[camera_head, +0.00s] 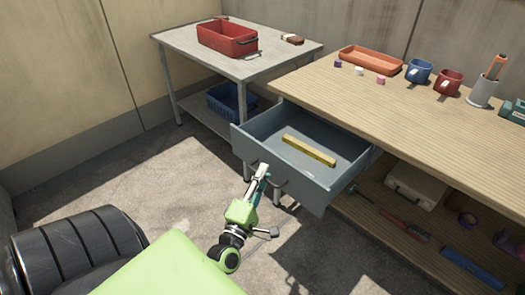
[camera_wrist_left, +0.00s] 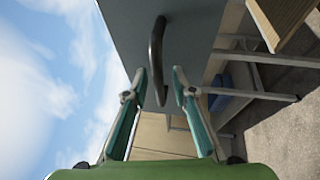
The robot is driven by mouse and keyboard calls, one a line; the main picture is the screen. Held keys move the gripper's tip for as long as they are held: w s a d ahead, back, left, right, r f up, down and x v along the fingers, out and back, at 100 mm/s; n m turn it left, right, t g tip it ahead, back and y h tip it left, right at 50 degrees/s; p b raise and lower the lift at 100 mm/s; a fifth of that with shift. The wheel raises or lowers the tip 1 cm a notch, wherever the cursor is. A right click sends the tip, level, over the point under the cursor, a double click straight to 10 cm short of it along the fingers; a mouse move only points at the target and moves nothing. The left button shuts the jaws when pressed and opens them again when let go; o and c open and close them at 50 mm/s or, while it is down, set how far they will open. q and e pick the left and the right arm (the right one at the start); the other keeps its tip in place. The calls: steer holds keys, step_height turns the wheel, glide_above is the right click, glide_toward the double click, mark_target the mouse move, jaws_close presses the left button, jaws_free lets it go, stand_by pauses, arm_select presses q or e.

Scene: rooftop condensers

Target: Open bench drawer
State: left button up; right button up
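The grey bench drawer (camera_head: 244,145) stands pulled well out from under the wooden workbench (camera_head: 420,116). A yellow bar (camera_head: 309,150) lies inside it. My left gripper (camera_head: 262,170) is at the drawer's front, by its dark handle. In the left wrist view, the curved handle (camera_wrist_left: 155,50) stands out from the drawer front (camera_wrist_left: 190,35). The two fingers of my left gripper (camera_wrist_left: 160,78) are apart, with the handle's lower end in the gap between them. I cannot tell whether either finger touches the handle. My right gripper is not in view.
A grey side table (camera_head: 184,42) carries a red bin (camera_head: 227,40); a blue crate (camera_head: 228,103) sits on its lower shelf. An orange tray (camera_head: 371,61), mugs (camera_head: 447,82) and a pen cup (camera_head: 483,92) stand on the bench. Floor before the drawer is open.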

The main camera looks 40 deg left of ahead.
arm_select(q)
steer(key=shift+s, duration=0.15)
steer(key=v, duration=1.1)
steer(key=shift+s+d+f, duration=0.15)
steer(key=shift+s, duration=0.2)
